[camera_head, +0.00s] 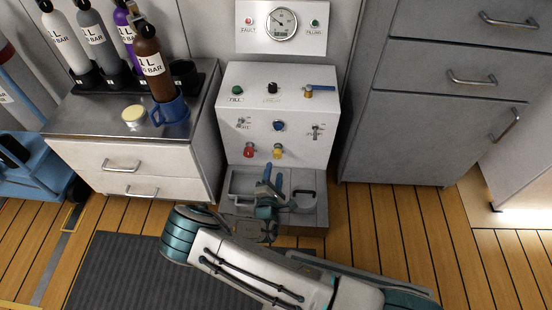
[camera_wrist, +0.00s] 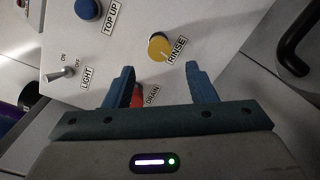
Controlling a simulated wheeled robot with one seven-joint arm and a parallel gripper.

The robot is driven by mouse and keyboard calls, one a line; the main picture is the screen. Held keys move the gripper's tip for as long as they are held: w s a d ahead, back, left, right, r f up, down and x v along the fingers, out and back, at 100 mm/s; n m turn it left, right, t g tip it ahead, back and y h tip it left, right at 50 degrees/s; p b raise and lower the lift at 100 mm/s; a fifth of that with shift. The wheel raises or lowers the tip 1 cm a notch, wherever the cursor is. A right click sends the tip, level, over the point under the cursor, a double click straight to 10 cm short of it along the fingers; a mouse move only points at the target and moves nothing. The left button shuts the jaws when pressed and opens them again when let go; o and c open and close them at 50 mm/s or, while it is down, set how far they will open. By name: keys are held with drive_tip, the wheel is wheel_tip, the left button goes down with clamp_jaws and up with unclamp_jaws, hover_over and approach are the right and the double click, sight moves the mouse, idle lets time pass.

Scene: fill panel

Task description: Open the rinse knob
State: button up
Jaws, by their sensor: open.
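The rinse knob (camera_wrist: 158,47) is a round yellow knob on the white panel, with a RINSE label beside it in the wrist view. It also shows low on the panel's front in the head view (camera_head: 278,151), to the right of a red knob (camera_head: 249,150). My gripper (camera_wrist: 158,72) is open, with its two blue fingers pointing at the panel. The yellow knob lies beyond the fingertips, roughly between them, and does not look gripped. The red drain knob (camera_wrist: 138,95) is partly hidden behind the left finger. In the head view my gripper (camera_head: 272,178) is below the knobs.
A blue TOP UP button (camera_wrist: 88,9) and a LIGHT toggle switch (camera_wrist: 62,73) are near the knob. A sink-like tray (camera_head: 310,215) lies below the panel. A drawer cabinet (camera_head: 120,165) with bottles stands left, and grey drawers (camera_head: 420,125) stand right.

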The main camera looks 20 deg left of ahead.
drive_tip(key=s, duration=0.3)
drive_tip(key=s+d+p, duration=0.1)
drive_tip(key=s, duration=0.1)
drive_tip(key=shift+s, duration=0.2)
